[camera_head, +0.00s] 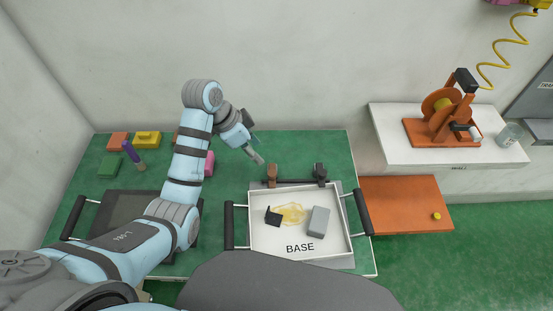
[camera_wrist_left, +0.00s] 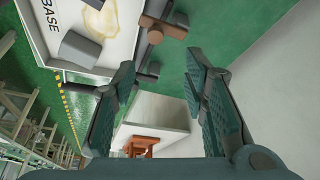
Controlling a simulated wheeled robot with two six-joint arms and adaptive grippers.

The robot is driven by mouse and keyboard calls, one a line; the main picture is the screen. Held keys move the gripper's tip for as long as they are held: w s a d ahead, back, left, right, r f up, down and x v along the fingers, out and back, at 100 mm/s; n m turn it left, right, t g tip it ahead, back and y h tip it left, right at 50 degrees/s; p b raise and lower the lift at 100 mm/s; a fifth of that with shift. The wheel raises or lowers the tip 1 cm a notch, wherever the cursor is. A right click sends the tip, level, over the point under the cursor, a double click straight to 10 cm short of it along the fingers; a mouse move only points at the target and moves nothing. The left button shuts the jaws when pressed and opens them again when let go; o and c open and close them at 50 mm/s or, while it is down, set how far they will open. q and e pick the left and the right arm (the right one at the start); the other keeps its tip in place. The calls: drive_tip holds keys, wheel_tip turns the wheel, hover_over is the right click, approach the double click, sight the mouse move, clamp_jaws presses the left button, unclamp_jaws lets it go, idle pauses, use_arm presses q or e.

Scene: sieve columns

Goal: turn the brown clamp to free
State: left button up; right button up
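The brown clamp (camera_head: 272,174) stands at the back left edge of the white BASE tray (camera_head: 300,249). A black clamp (camera_head: 320,172) stands at the same edge, to its right. My left gripper (camera_head: 258,152) is above the green table, just behind and to the left of the brown clamp, apart from it. In the left wrist view the gripper (camera_wrist_left: 160,82) is open with nothing between its fingers. The brown clamp (camera_wrist_left: 155,36) shows there above the gap between the fingertips. My right gripper is not in view.
In the tray lie a black block (camera_head: 273,216), a grey block (camera_head: 319,221) and a yellow patch (camera_head: 291,212). Coloured blocks (camera_head: 147,138) sit at the table's back left. An orange board (camera_head: 405,200) and a white shelf (camera_head: 450,152) with an orange device are at right.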

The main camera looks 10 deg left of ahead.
use_arm(q)
drive_tip(key=b, duration=0.2)
hover_over(272, 173)
drive_tip(key=s+a, duration=0.2)
wheel_tip(272, 173, down, 7)
drive_tip(key=x, duration=0.3)
drive_tip(key=b+x, duration=0.1)
drive_tip(key=x, duration=0.1)
drive_tip(key=shift+w+d+f, duration=0.1)
drive_tip(key=shift+w+f, duration=0.15)
drive_tip(key=shift+w, duration=0.25)
drive_tip(key=shift+w+d+f, duration=0.15)
drive_tip(key=shift+f, duration=0.2)
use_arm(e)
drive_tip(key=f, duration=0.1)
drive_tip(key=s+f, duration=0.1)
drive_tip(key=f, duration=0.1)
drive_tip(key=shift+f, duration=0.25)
use_arm(q)
drive_tip(key=shift+r, duration=0.1)
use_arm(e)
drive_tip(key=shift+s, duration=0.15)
use_arm(q)
drive_tip(key=shift+c, duration=0.7)
clamp_jaws()
